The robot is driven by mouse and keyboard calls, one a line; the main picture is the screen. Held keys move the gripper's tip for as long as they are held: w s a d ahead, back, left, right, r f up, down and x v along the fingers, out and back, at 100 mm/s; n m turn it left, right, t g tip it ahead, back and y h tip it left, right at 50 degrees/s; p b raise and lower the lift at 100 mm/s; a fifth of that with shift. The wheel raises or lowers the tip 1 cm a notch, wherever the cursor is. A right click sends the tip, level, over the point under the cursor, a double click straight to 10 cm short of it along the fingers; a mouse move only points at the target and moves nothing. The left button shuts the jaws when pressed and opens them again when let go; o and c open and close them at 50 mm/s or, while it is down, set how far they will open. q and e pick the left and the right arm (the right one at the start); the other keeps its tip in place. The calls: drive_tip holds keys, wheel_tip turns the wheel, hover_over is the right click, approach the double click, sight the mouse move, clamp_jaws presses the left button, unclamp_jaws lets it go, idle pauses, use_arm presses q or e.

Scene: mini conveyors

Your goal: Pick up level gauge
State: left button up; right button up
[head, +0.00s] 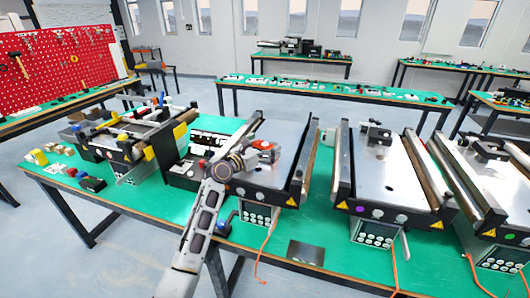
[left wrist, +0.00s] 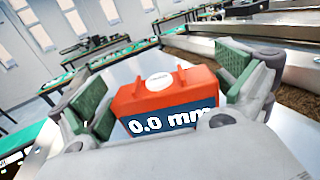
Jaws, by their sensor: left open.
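The level gauge (left wrist: 150,95) is an orange block with a blue face reading "0.0 mm" and a round white mark on top. In the head view the gauge (head: 264,145) shows as a small orange patch on the metal plate of a mini conveyor. My left gripper (head: 254,156) is over this conveyor, close to the gauge. In the left wrist view my left gripper (left wrist: 172,98) is open, with one green-padded finger on each side of the gauge. A small gap shows beside the gauge at each pad. My right gripper is not in view.
More conveyors (head: 385,170) stand to the right on the green table (head: 325,232). Small parts and colored blocks (head: 85,180) lie at the left. Some green table surface is clear at the front.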

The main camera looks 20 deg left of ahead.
sight(265, 143)
use_arm(q)
drive_tip(key=c, duration=1)
drive_tip(key=shift+o, duration=0.2)
drive_tip(key=shift+r, duration=0.2)
wheel_tip(265, 143, up, 8)
drive_tip(key=shift+r+p, duration=0.1)
drive_tip(key=shift+p, duration=0.4)
drive_tip(key=shift+r, duration=0.75)
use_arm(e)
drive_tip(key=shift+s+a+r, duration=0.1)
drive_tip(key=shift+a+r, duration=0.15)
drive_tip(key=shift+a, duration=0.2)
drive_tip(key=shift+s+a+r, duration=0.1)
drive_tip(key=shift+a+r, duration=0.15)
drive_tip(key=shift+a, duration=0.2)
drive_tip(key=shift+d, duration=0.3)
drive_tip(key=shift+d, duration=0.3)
